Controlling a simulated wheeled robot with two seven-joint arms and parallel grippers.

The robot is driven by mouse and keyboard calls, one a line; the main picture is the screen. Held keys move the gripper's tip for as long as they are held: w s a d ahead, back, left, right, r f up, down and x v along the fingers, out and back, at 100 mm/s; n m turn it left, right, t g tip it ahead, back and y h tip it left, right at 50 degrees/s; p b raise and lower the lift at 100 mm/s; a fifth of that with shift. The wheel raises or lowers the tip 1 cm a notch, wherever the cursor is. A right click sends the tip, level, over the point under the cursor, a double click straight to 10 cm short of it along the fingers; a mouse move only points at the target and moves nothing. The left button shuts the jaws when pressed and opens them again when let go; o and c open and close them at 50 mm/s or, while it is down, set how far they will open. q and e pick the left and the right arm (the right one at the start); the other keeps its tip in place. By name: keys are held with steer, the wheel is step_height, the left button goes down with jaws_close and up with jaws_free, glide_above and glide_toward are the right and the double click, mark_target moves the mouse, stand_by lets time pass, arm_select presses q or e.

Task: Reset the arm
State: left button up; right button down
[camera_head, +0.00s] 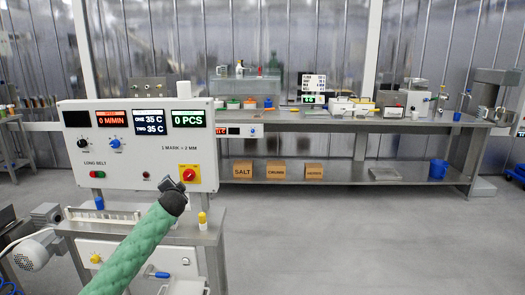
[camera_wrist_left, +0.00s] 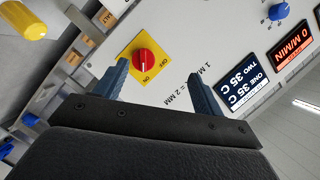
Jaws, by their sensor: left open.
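My left arm, in a green sleeve, reaches up from the bottom of the head view. Its gripper (camera_head: 177,187) is in front of the lower right of the white control panel (camera_head: 140,165). In the left wrist view the gripper (camera_wrist_left: 155,80) is open with nothing between its fingers. Beyond the fingertips is a red rotary knob (camera_wrist_left: 144,62) on a yellow plate marked ON and OFF. The knob also shows in the head view (camera_head: 188,175), just above the gripper. The gripper appears apart from it. My right gripper is not in view.
The panel's displays read 0 M/MIN, 35 C twice and 0 PCS. A yellow-capped post (camera_head: 202,218) stands right of my arm. A long steel bench (camera_head: 350,125) with containers and devices stands behind, with cardboard boxes (camera_head: 277,171) below. The grey floor (camera_head: 360,235) at right is clear.

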arm_select(q)
steer(key=s+d+f+n+g+h, duration=0.1)
steer(key=s+d+f+g, duration=0.2)
steer(key=s, duration=0.5)
steer(key=s+d+f+n+h, duration=0.1)
steer(key=s+d+f, duration=0.2)
steer(key=s+d, duration=0.45)
steer(key=s+d+f+n+g+h, duration=0.1)
steer(key=s+d+f+n+g, duration=0.15)
steer(key=s, duration=0.75)
steer(key=s+d+f+g+h, duration=0.1)
steer(key=s+d+f+g, duration=0.1)
steer(key=s+f, duration=0.6)
steer(key=s+d+f+n+g+h, duration=0.1)
steer(key=s+f, duration=0.8)
steer(key=s, duration=1.1)
steer(key=s+d+f+g+h, duration=0.1)
steer(key=s+d+f+g, duration=0.2)
steer(key=s+f, duration=0.5)
steer(key=s+g, duration=0.1)
steer(key=s, duration=0.6)
steer(key=shift+d+f, duration=0.15)
steer(key=shift+d, duration=0.1)
steer(key=shift+g, duration=0.25)
